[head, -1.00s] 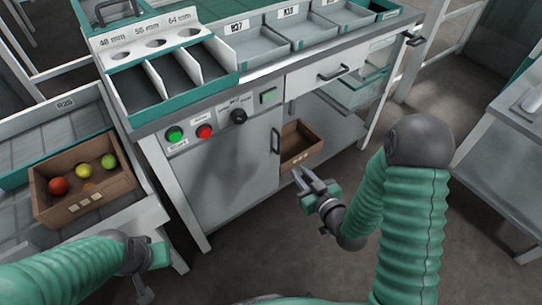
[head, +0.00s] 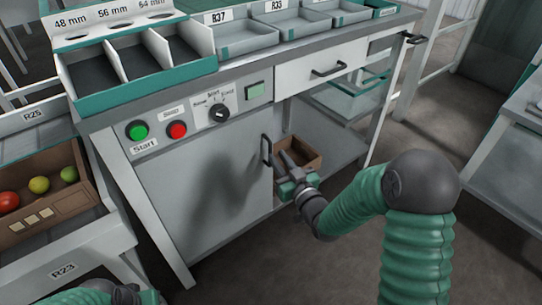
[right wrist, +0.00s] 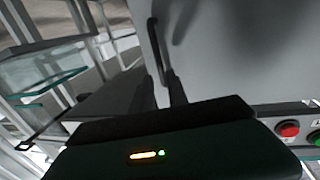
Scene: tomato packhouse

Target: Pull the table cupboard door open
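The grey cupboard door (head: 205,195) under the table is shut, with a dark vertical bar handle (head: 266,150) near its right edge. The door also fills the upper right of the right wrist view (right wrist: 240,50), with the handle (right wrist: 156,45) ahead of the fingers. My right gripper (head: 284,158) is open and empty, just right of the handle. Its two fingers (right wrist: 163,92) point toward the handle in the right wrist view; I cannot tell whether they touch it. My left gripper (head: 128,294) is at the bottom left edge, mostly cut off.
A control panel with a green button (head: 137,130), red button (head: 177,130) and black knob (head: 219,114) is above the door. A brown box (head: 302,152) sits on the open shelf behind my right gripper. A drawer (head: 322,70) is above. The floor before the door is clear.

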